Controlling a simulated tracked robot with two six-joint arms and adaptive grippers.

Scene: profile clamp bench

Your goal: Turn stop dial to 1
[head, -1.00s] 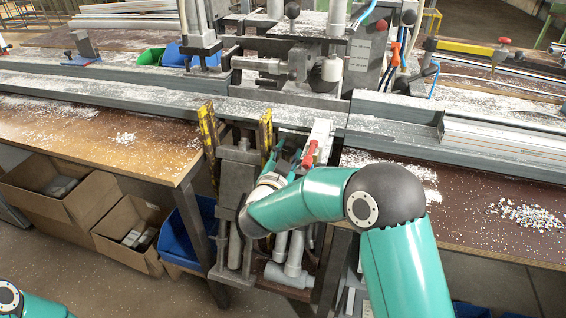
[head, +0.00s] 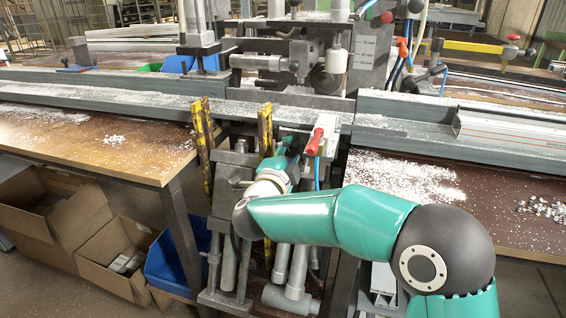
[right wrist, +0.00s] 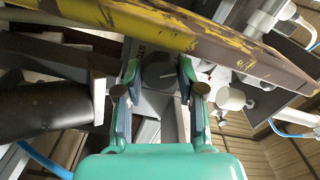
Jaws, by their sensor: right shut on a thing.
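The stop dial (right wrist: 158,74) is a dark round knob with a pale pointer line, on a grey plate with partly hidden lettering. It shows between the fingers of my right gripper in the right wrist view. The line slants only slightly from level in that picture. My right gripper (head: 287,153) is at the front of the clamp bench, just left of a red handle, and its fingers are shut on the dial from both sides. In the head view the dial is hidden by the gripper and arm. My left gripper is not in view.
A yellow-black striped bar (right wrist: 190,40) crosses close above the fingers in the right wrist view. The red handle (head: 315,141) and yellow uprights (head: 265,132) stand near the gripper. Chip-strewn worktops lie on both sides; cardboard boxes (head: 115,243) and a blue bin (head: 172,262) sit below left.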

